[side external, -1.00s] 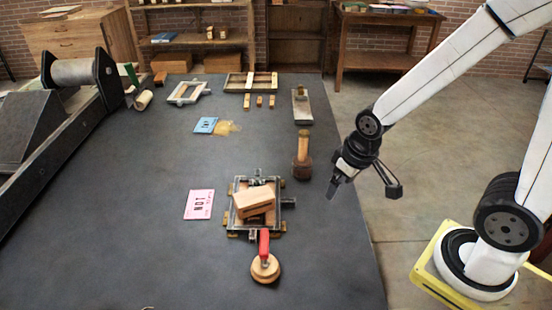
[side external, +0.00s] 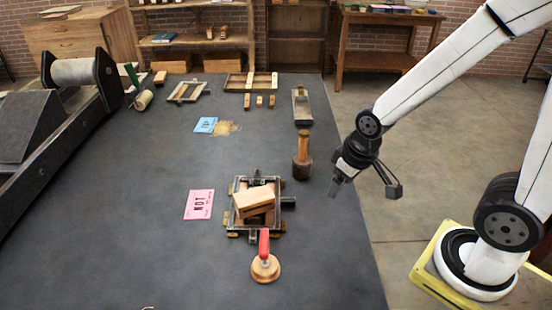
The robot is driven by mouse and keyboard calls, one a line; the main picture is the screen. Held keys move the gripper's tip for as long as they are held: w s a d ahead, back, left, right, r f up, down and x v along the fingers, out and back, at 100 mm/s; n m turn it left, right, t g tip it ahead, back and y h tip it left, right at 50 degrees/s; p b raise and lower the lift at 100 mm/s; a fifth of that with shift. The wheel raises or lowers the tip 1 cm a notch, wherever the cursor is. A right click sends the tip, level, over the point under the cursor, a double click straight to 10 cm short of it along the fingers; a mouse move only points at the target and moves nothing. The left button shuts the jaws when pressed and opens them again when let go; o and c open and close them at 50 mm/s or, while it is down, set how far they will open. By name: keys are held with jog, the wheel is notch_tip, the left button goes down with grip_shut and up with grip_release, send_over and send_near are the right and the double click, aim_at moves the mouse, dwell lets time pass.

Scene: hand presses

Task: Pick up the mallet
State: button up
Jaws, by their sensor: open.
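The mallet (side external: 302,157) stands upright on the dark table, its dark round head down and its light wooden handle up. It is near the table's right side. My gripper (side external: 365,190) is open and empty. It hangs to the right of the mallet in the picture, apart from it, around the table's right edge. No part of the mallet is hidden by my arm.
A metal frame with wooden blocks (side external: 254,205) and a red-handled round wooden tool (side external: 265,262) lie in front of the mallet. A flat tray-like piece (side external: 301,108) lies behind it. A pink card (side external: 199,204) lies left. The table (side external: 130,230) is clear at front left.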

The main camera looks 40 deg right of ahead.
jog(key=shift+r, duration=0.1)
notch_tip(320, 180, up, 10)
jog(key=n+g+y, duration=0.2)
jog(key=n+g, duration=0.1)
jog(key=n, duration=1.5)
send_over(305, 133)
jog(key=shift+d+r, duration=0.15)
jog(key=shift+d, duration=0.2)
jog(key=shift+f+n, duration=0.3)
jog(key=shift+f, duration=0.05)
notch_tip(305, 133, down, 4)
jog(key=shift+f, duration=0.2)
jog(key=shift+a+f, duration=0.15)
jog(key=shift+f, duration=1.1)
jog(key=shift+f, duration=0.1)
